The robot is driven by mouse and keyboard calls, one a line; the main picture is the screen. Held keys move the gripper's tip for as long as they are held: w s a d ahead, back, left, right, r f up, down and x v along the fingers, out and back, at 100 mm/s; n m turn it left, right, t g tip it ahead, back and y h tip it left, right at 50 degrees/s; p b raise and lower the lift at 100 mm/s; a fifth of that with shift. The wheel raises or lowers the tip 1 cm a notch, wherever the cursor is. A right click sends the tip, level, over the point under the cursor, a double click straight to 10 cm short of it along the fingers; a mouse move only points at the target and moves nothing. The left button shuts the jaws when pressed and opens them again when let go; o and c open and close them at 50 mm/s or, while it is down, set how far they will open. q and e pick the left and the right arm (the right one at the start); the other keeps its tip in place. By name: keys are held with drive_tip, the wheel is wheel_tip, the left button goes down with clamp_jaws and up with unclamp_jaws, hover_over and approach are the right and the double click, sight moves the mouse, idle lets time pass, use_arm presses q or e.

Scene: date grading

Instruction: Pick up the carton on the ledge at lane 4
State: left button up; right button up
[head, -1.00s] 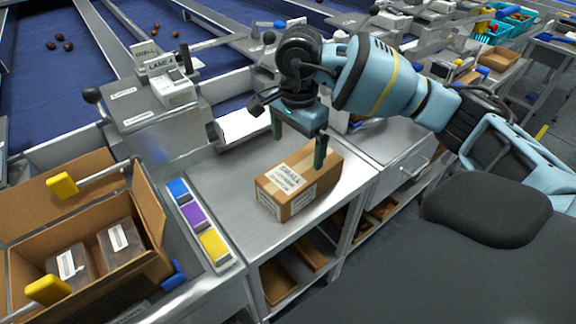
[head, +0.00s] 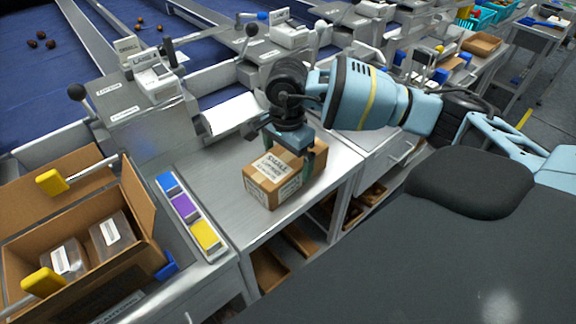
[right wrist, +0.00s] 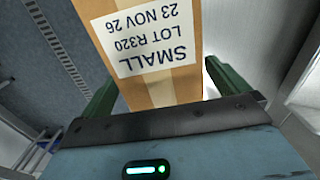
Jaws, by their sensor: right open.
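A closed brown carton (head: 258,191) with white labels sits on the steel ledge (head: 225,226). In the right wrist view the carton (right wrist: 160,92) carries a label reading SMALL, LOT R320, 23 NOV 26. My right gripper (head: 288,152) is over the carton from above, with its green fingers down along it. In the right wrist view the right gripper (right wrist: 168,90) is open, with one finger on each side of the carton. A gap shows at the right finger; contact at the left one is unclear. My left gripper is out of view.
An open carton (head: 130,262) with clear packs stands at the left, with yellow-tipped handles. A strip of blue, purple and yellow blocks (head: 185,208) lies beside it. A lane machine (head: 150,110) with a LANE sign stands behind. The ledge's left part is clear.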

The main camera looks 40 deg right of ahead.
sight(287, 156)
drive_tip(key=shift+f, duration=0.3)
drive_tip(key=shift+c, duration=0.4)
drive_tip(key=shift+r, duration=0.1)
drive_tip(key=c, duration=1.2)
drive_tip(key=shift+c, duration=0.2)
wheel_tip(287, 156, up, 10)
